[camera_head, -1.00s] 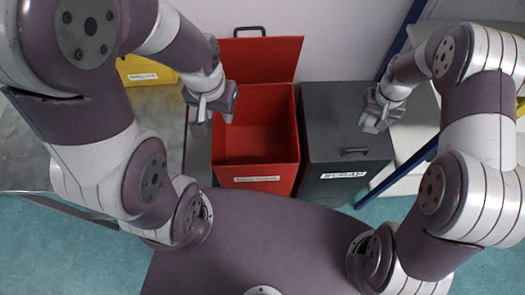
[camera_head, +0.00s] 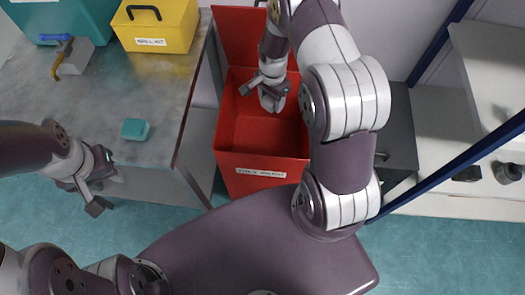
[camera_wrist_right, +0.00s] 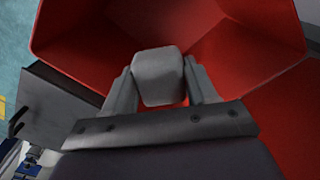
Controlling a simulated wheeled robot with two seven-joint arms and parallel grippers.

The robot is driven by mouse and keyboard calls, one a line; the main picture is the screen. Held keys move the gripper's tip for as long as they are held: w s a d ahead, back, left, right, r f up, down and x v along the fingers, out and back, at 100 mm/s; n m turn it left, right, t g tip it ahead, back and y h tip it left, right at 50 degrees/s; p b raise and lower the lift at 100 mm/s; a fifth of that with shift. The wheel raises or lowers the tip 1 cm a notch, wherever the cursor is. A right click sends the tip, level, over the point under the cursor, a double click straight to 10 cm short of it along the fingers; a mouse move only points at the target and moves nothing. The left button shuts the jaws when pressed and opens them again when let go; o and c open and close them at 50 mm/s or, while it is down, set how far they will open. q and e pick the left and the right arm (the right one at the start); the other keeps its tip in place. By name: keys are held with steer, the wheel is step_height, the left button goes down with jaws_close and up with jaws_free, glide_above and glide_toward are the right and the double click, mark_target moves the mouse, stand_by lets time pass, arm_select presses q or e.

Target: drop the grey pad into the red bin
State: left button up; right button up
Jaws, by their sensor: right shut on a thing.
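The red bin (camera_head: 262,163) stands open with its lid raised at the back, and its red walls (camera_wrist_right: 85,35) fill most of the right wrist view. My right gripper (camera_head: 266,95) is over the bin's opening. In the right wrist view it is shut on the grey pad (camera_wrist_right: 159,76), a small rounded block between its two fingers, with the bin's inside beyond. In the head view the pad is hard to tell apart from the fingers. My left gripper (camera_head: 98,183) is open and empty, off the front edge of the grey table, well left of the bin.
A teal block (camera_head: 135,129) lies on the grey table (camera_head: 150,85) left of the bin. A yellow box (camera_head: 155,30), a teal box (camera_head: 70,15) and a tool with a blue handle stand behind. A dark bin (camera_head: 400,130), partly hidden by my right arm, adjoins on the right.

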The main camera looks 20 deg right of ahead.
step_height(320, 180, down, 5)
steer(key=b, duration=0.3)
steer(key=shift+b, duration=0.4)
steer(key=o, duration=1.1)
steer(key=shift+r, duration=0.2)
step_height(320, 180, up, 12)
steer(key=shift+r, duration=0.2)
